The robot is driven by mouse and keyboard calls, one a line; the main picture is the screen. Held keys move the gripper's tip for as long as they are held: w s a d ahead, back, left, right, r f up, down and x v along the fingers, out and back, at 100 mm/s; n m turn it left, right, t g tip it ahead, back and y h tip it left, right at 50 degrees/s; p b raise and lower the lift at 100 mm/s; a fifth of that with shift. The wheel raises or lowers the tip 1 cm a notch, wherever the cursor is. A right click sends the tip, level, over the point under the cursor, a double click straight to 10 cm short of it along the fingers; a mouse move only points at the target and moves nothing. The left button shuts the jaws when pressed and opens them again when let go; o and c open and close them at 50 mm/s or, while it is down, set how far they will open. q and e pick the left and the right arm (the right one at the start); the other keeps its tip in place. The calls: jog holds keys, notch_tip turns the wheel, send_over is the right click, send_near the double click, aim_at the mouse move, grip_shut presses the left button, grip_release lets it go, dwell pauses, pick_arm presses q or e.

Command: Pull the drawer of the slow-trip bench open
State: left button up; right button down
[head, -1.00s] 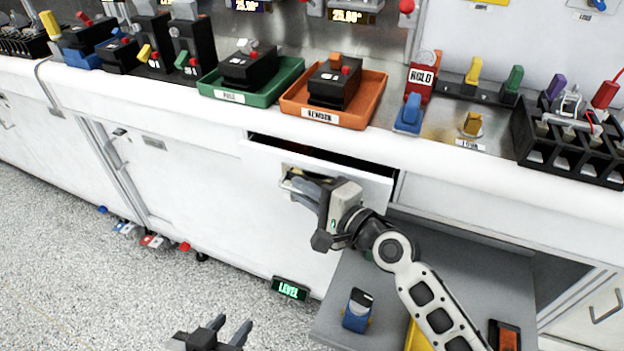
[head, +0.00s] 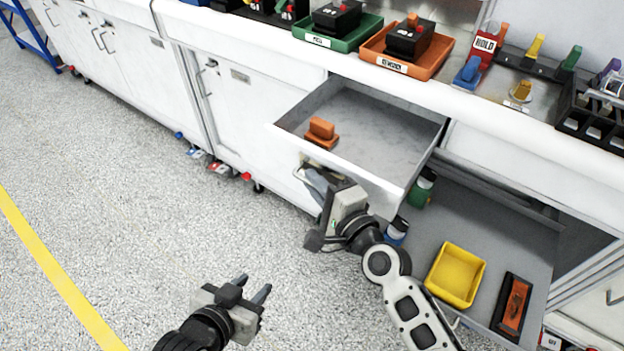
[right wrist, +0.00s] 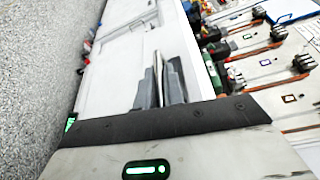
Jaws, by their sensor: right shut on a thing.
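The white bench drawer (head: 375,125) stands well out from the bench, its inside showing in the head view. An orange block-like part (head: 321,131) sits inside, near the left front corner. My right gripper (head: 318,178) is shut on the drawer handle (head: 302,174) at the drawer front; its fingers partly hide the handle. My left gripper (head: 254,286) is open and empty above the floor, left of my right arm.
On the bench top above stand a green tray (head: 337,37) and an orange tray (head: 443,66) with black devices. Right of the drawer, a lower grey shelf (head: 450,210) holds a yellow bin (head: 456,276) and a black-and-orange item (head: 513,304). The floor at left is clear.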

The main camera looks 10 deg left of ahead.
jog(key=shift+s, duration=0.1)
dwell(0.3)
jog(key=c, duration=1.5)
grip_release()
jog(key=b+v, duration=0.1)
jog(key=v, duration=1.5)
jog(key=shift+b, duration=0.35)
